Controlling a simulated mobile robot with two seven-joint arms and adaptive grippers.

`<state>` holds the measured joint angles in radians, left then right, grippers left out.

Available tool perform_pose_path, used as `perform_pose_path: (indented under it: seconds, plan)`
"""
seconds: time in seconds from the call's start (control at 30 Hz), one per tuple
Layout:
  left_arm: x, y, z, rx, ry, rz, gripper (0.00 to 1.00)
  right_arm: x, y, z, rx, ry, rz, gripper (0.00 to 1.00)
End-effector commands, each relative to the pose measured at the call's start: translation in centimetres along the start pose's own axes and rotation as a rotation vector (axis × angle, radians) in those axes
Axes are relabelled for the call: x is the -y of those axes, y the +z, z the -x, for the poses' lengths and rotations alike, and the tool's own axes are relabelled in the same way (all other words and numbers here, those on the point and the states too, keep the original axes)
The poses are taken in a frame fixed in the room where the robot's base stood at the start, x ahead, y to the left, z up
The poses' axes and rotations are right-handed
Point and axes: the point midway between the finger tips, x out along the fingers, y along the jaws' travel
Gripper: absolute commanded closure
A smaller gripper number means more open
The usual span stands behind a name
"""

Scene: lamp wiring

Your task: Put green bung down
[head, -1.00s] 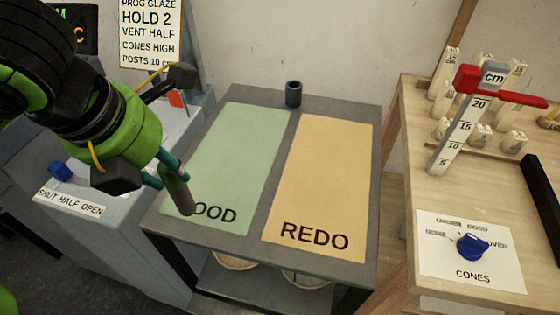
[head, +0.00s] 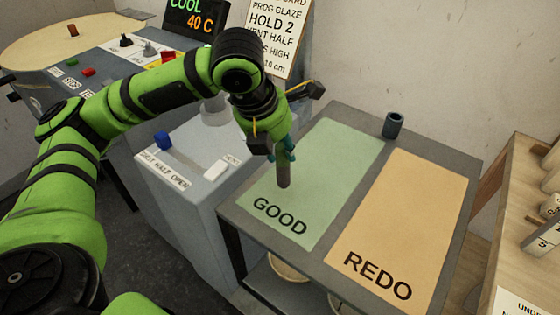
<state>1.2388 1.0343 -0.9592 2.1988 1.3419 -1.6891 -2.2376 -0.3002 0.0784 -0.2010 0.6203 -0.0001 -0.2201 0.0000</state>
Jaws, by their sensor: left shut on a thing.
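My left gripper (head: 274,150) reaches in from the left, over the green GOOD panel (head: 335,160). The fingers hide the bung's upper part. My right gripper is not in view.
The orange REDO panel (head: 405,215) lies clear on the right of the same grey table (head: 462,165). A dark cylinder (head: 393,125) stands at its back edge. A grey cabinet (head: 215,200) with a blue knob (head: 162,140) adjoins on the left. Wooden shelving (head: 525,190) is at right.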

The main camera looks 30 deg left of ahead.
Motion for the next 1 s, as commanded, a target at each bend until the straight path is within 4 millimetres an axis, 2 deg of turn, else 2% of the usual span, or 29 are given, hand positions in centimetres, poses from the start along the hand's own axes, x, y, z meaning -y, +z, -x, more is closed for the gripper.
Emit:
perform_pose_path:
  seconds: [0.13, 0.33, 0.67, 0.7, 0.73, 1.0]
  plan:
    - [-0.1, -0.3, -1.1, -0.001, 0.001, 0.000, 1.00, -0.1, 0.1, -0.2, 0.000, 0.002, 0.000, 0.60]
    - [-0.1, -1.4, -3.7, -0.002, 0.000, -0.001, 1.00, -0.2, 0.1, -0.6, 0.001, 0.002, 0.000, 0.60]
    - [-0.1, -1.4, -4.0, 0.000, -0.001, 0.000, 1.00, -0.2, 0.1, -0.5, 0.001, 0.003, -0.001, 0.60]
    - [-0.1, -1.4, -3.9, 0.000, -0.001, 0.000, 0.53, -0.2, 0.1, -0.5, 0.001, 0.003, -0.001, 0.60]
    - [-0.1, -1.4, -3.9, 0.000, -0.001, 0.000, 0.45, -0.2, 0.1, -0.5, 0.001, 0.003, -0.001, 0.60]
    - [-0.1, -1.4, -3.9, 0.000, -0.001, 0.000, 0.45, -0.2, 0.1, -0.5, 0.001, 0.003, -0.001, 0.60]
